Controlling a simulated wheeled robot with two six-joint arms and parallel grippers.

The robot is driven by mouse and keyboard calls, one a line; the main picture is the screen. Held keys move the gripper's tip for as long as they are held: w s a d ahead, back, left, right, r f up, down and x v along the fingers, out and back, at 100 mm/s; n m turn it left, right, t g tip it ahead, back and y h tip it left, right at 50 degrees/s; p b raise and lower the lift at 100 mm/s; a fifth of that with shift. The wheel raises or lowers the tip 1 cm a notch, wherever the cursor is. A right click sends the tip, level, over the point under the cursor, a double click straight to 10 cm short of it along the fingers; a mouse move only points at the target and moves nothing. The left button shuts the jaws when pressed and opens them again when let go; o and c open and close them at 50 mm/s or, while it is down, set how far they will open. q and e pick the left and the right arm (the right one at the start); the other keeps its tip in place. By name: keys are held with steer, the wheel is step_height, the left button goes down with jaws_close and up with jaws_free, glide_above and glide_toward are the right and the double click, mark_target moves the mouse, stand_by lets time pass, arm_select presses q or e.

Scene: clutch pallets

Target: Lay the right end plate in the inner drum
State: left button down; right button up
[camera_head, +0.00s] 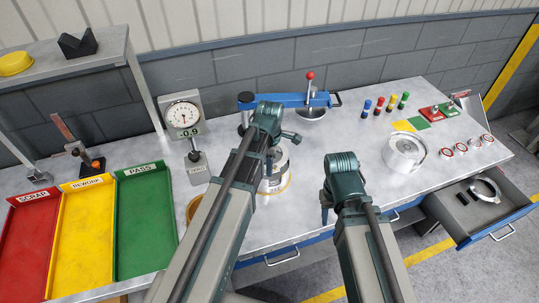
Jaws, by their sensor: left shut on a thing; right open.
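My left gripper (271,156) points down over a silver drum (275,183) with a yellowish rim at its base, near the middle of the table. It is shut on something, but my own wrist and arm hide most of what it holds. I cannot make out the right end plate for certain. Another silver round drum (404,153), open at the top, stands on the right of the table; I cannot tell which drum is the inner one. My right gripper (326,210) is open near the table's front edge, partly behind my arm and apart from both drums.
A blue lever press (293,100) with a red knob and a dial gauge (185,115) stand at the back. Red, yellow and green trays (144,225) lie left. Small colored pegs (391,101) and several red-rimmed rings (460,148) lie right. An open drawer (484,214) juts out front right.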

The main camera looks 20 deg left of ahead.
mark_target(270, 180)
stand_by(0.3)
arm_select(q)
steer(key=shift+f+b, duration=2.75)
steer(key=shift+b, duration=0.1)
steer(key=shift+s, duration=0.1)
steer(key=shift+c, duration=1.9)
jaws_free()
steer(key=shift+r, duration=0.1)
steer(key=shift+r+p, duration=0.5)
steer(key=shift+p, duration=0.15)
step_height(270, 180, up, 8)
steer(key=s+d+p, duration=0.1)
steer(key=p, duration=0.6)
steer(key=shift+s+p, duration=0.3)
steer(key=shift+p, duration=0.1)
